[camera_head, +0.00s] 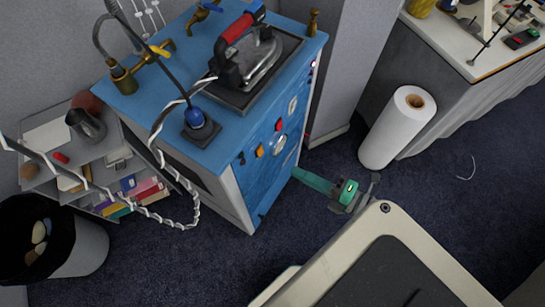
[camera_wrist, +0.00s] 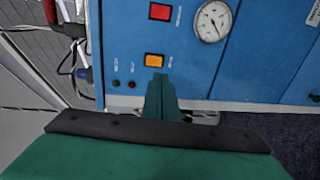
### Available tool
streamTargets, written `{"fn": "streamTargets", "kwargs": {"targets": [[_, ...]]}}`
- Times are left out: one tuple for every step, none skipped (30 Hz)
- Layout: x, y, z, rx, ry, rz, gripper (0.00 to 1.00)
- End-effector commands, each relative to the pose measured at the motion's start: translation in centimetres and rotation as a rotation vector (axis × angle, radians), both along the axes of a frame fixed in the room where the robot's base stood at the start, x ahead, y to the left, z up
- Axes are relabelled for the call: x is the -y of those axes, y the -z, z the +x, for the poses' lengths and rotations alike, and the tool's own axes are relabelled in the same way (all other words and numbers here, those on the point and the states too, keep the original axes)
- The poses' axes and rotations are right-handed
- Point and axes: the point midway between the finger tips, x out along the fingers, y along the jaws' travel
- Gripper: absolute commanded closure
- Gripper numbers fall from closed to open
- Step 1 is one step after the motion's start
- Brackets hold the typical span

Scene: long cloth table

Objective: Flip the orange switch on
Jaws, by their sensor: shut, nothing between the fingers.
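The orange switch (camera_wrist: 155,60) is a small square on the blue front panel of an ironing station. It also shows in the head view (camera_head: 259,151), left of a round gauge. My green gripper (camera_wrist: 161,76) is shut and empty. In the wrist view its fingertips point at the panel just below the orange switch, with a small gap in the picture; I cannot tell their depth from the panel. In the head view my gripper (camera_head: 294,172) reaches in from the right, low beside the blue front. I cannot tell whether the switch is on or off.
A red switch (camera_wrist: 160,11) sits above the orange one, with a pressure gauge (camera_wrist: 213,21) to its right. An iron (camera_head: 249,55) rests on top of the station. A white roll (camera_head: 397,130) stands on the floor to the right. A bin (camera_head: 75,250) is at the left.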

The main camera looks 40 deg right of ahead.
Motion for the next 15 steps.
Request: {"fn": "streamTargets", "kwargs": {"targets": [[-0.4,0.1,0.9,0.001,-0.003,0.001,1.0],[-0.5,0.2,1.5,0.001,-0.003,0.001,1.0],[-0.7,0.3,2.2,0.0,-0.003,0.0,1.0],[-0.9,0.3,2.7,0.001,-0.003,0.001,1.0],[-1.1,0.4,3.2,0.001,-0.003,0.0,1.0],[-1.2,0.5,3.9,0.001,-0.002,0.001,1.0],[-1.4,0.6,4.4,0.0,-0.002,0.0,1.0],[-1.5,0.6,4.9,0.001,-0.001,0.0,1.0],[-1.7,0.7,5.6,0.001,-0.001,0.0,1.0],[-1.8,0.8,6.1,0.001,-0.001,-0.001,1.0],[-2.0,0.8,6.5,0.001,-0.001,-0.001,1.0],[-2.2,0.9,7.1,0.001,-0.003,0.0,1.0],[-2.4,0.9,7.5,0.001,-0.005,0.0,1.0],[-2.5,1.0,7.9,0.001,-0.005,0.0,1.0],[-2.7,1.0,8.4,0.001,-0.007,-0.001,1.0]]}}
